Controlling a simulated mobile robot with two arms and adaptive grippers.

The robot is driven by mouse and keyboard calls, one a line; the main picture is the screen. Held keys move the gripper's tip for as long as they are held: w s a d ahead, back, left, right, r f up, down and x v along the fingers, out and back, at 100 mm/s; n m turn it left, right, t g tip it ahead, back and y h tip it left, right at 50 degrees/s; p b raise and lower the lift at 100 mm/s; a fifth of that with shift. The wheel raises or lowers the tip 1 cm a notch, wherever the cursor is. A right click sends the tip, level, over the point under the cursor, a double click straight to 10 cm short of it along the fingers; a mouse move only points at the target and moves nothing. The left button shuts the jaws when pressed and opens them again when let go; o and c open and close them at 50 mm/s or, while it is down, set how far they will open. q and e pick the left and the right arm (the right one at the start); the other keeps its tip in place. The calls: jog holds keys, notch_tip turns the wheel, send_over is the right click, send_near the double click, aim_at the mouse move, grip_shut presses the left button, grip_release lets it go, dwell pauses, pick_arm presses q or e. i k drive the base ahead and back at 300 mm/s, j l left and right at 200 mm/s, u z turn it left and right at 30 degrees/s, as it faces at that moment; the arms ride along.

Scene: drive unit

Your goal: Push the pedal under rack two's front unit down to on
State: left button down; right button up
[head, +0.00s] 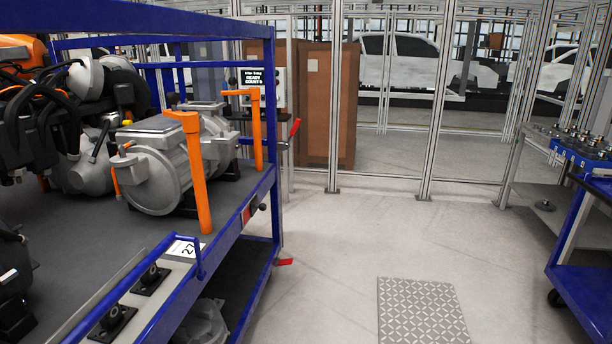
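A blue-framed rack (262,190) fills the left of the head view. A silver drive unit (150,170) with orange upright posts lies on its dark top deck. A small red pedal-like piece (284,261) sticks out to the right, low by the rack's far leg. I cannot tell whether it is up or down, or whether it is the pedal of the task. A white card (187,249) on the near edge carries a number that I cannot read surely. Neither gripper is in view.
Bare grey floor (340,240) lies right of the rack, with a patterned metal plate (422,312) in it. A blue cart (585,270) stands at the right edge. A red lever (294,127) and brown cabinet (312,105) stand behind, near glazed fencing.

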aim_at(286, 261)
jog(key=i+z, duration=0.15)
jog(key=i, duration=0.4)
jog(key=i+j+z, duration=0.15)
jog(key=i, duration=0.35)
jog(key=i+j+z, duration=0.15)
jog(key=i, duration=0.4)
jog(key=i+j+z, duration=0.15)
jog(key=i+j, duration=0.15)
jog(key=i, duration=0.2)
jog(key=i+j+z, duration=0.15)
jog(key=i+j, duration=0.15)
jog(key=i, duration=0.2)
